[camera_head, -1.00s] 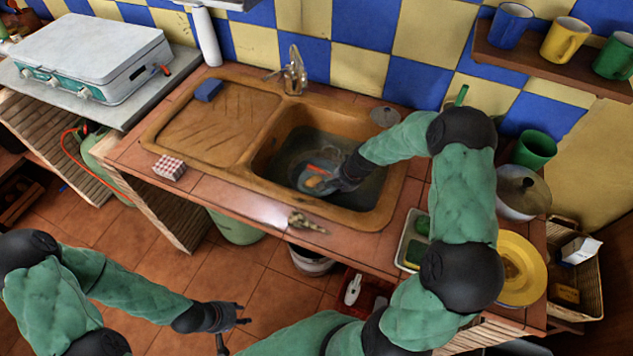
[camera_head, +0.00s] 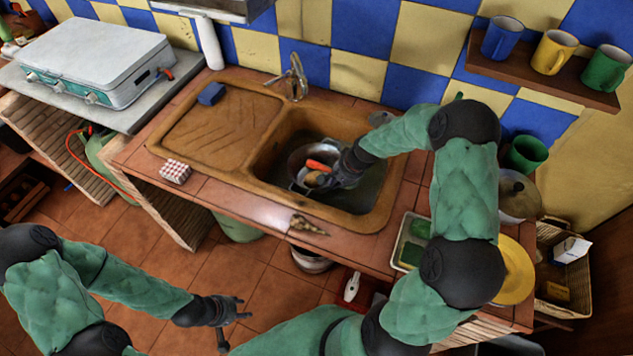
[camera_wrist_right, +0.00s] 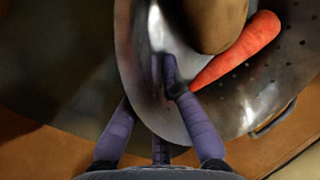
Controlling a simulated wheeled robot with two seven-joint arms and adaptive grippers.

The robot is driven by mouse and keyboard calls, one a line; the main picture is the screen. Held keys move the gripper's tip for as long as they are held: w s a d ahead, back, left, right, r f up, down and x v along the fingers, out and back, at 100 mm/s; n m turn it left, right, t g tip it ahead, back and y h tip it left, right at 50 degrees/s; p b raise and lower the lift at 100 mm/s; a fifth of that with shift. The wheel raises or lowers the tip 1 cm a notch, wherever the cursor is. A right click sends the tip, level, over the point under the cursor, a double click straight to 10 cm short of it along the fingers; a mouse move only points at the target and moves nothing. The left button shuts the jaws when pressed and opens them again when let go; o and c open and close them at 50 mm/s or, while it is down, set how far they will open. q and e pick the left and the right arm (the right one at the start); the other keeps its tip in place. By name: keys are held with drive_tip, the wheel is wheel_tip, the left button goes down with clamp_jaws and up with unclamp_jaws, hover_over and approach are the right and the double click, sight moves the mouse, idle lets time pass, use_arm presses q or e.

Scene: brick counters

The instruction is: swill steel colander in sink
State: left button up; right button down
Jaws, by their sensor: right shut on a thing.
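The steel colander (camera_head: 297,161) is in the right-hand basin of the brown sink (camera_head: 262,165). It holds an orange carrot (camera_head: 319,165) and a brown potato-like thing (camera_head: 313,179). My right gripper (camera_head: 330,180) is shut on the colander's near right rim. In the right wrist view the gripper fingers (camera_wrist_right: 170,85) grip the wall of the colander (camera_wrist_right: 235,105), with the carrot (camera_wrist_right: 240,50) and the brown thing (camera_wrist_right: 214,18) inside. My left gripper (camera_head: 233,325) is open and empty, over the floor in front of the counter.
The tap (camera_head: 297,78) stands behind the basin. A blue sponge (camera_head: 211,94) lies on the drainboard's back left. A tray (camera_head: 411,240) and yellow plate (camera_head: 515,270) lie right of the sink.

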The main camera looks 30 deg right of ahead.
drive_tip(key=shift+r+p, duration=1.6)
drive_tip(key=shift+r, duration=0.65)
wheel_tip(320, 180, up, 10)
drive_tip(key=p, duration=0.8)
idle(0.4)
